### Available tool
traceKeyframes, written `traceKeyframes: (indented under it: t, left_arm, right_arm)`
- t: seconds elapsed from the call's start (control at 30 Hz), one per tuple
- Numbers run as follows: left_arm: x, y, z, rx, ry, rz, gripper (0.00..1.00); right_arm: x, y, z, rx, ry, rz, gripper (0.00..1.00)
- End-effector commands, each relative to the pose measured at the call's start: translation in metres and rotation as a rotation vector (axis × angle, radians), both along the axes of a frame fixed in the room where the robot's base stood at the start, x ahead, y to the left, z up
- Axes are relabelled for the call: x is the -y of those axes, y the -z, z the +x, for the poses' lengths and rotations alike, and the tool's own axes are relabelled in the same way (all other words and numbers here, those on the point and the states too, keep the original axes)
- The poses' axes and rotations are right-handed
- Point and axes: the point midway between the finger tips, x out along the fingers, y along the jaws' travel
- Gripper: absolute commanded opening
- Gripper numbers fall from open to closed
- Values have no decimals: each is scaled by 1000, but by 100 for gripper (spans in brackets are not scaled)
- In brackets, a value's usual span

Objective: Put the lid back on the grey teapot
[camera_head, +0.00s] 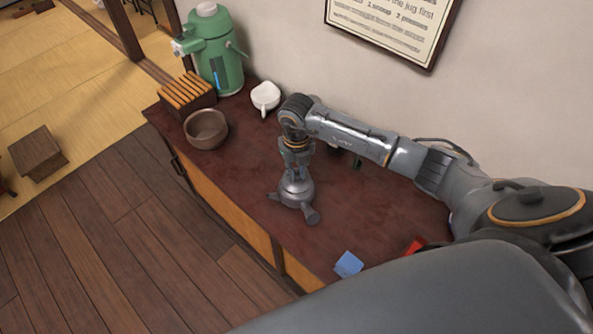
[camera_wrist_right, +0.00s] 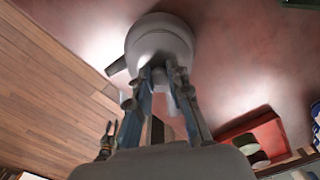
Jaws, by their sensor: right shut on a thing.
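The grey teapot (camera_head: 293,196) stands on the dark red cabinet top (camera_head: 250,185), with its stubs pointing to the left and lower right. My right gripper (camera_head: 297,176) points down at the top of the teapot. In the right wrist view the fingers (camera_wrist_right: 167,75) are closed together at the middle of the round grey teapot (camera_wrist_right: 160,38), shut on the lid's knob. The lid is mostly hidden by the fingers and blends with the teapot. I cannot tell whether it sits flush in the opening.
A brown bowl (camera_head: 206,129), a slatted wooden box (camera_head: 187,96), a green air pot (camera_head: 214,55) and a small white pot (camera_head: 265,96) stand toward the far end. A blue item (camera_head: 348,264) and a red item (camera_head: 415,246) lie nearer. The wall runs behind the cabinet.

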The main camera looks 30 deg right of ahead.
Motion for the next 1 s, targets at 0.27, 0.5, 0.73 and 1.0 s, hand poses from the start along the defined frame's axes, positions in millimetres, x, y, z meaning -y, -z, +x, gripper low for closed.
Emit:
traceKeyframes:
  t: [0.27,0.5,0.73,1.0]
  left_arm:
    - [0,0,0,0,0,0,30]
    - [0,0,0,0,0,0,30]
    - [0,0,0,0,0,0,30]
    - [0,0,0,0,-1,0,30]
  right_arm:
    - [0,0,0,0,0,0,0]
    - [0,0,0,0,0,0,45]
    - [0,0,0,0,0,0,59]
    - [0,0,0,0,0,0,68]
